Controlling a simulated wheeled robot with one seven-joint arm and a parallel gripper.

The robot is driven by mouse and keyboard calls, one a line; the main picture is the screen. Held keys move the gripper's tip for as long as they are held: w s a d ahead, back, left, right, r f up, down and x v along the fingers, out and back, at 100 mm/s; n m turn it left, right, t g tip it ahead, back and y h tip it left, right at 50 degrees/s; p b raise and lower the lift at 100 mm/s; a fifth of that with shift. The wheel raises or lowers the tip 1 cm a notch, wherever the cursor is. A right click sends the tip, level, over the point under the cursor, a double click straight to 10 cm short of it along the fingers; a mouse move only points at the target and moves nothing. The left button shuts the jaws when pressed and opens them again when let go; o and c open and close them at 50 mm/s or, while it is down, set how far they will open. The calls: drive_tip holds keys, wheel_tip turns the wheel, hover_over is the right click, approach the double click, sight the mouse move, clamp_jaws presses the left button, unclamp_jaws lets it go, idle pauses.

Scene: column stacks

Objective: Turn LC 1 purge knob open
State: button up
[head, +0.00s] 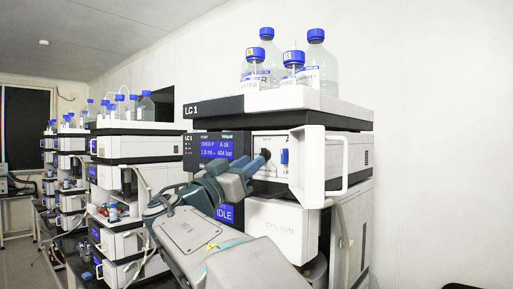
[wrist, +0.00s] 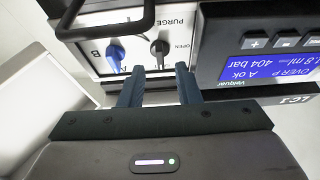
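The LC 1 stack (head: 215,107) has its white front door (head: 308,165) swung open. Behind it is a white valve panel with a dark purge knob (wrist: 159,48) under the upside-down word PURGE, with OPEN printed beside it. A blue knob (wrist: 115,55) marked B sits left of it in the wrist view and also shows in the head view (head: 284,157). My gripper (wrist: 159,72) is open and empty, its two blue-grey fingers just short of the dark knob and roughly either side of it. In the head view my gripper (head: 258,162) hides part of the panel.
A blue display (wrist: 270,62) reading 404 bar is close beside the knobs. A dark loop handle (wrist: 105,32) crosses near the blue knob. Blue-capped bottles (head: 270,65) stand on top of the stack. More instrument stacks (head: 120,150) line the left.

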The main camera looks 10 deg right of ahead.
drive_tip(key=shift+p+x, duration=0.55)
drive_tip(key=shift+x, duration=1.1)
clamp_jaws()
